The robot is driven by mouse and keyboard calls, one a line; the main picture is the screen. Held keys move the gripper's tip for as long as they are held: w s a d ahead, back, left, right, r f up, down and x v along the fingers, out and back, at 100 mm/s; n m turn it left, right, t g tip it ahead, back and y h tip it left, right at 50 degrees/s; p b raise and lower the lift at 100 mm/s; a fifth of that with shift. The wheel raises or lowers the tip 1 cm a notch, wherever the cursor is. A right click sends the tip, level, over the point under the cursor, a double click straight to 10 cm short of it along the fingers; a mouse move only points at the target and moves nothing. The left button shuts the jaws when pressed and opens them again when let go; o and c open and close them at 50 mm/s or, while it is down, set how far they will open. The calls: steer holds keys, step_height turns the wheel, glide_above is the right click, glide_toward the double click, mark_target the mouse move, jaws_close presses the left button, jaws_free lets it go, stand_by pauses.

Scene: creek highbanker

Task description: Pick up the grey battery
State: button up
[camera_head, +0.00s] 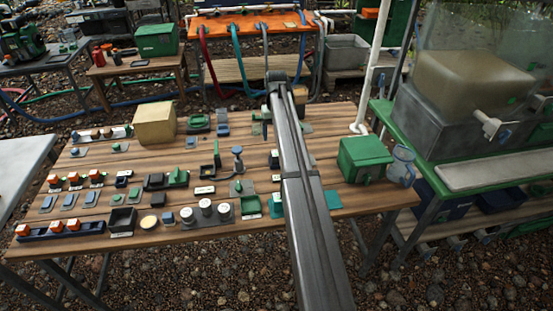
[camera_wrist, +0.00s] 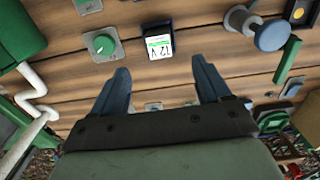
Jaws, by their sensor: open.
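The grey battery (camera_wrist: 158,46) is a small dark block with a white and green label reading 12 V. It lies on the wooden table near the top middle of the wrist view. In the head view a dark block that looks like it (camera_head: 274,158) is partly hidden by my arm. My gripper (camera_wrist: 160,66) is open and empty above the table, with its two blue-grey fingers spread apart. The battery shows beyond the fingertips, roughly in line with the gap, not touched. In the head view my gripper (camera_head: 265,129) is largely hidden behind the arm.
Next to the battery are a green-knobbed plate (camera_wrist: 103,45) and a blue-grey round knob (camera_wrist: 270,33). A green upright strip (camera_wrist: 287,60) stands farther right. Many small parts crowd the table's left.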

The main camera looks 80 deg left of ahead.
mark_target(276, 153)
step_height(276, 153, down, 6)
steer(key=shift+r, duration=0.15)
steer(key=shift+w+a+f, duration=0.1)
steer(key=shift+a+f, duration=0.05)
steer(key=shift+f, duration=1.2)
steer(key=shift+a+f, duration=0.1)
steer(key=shift+f, duration=1.2)
steer(key=c, duration=1.2)
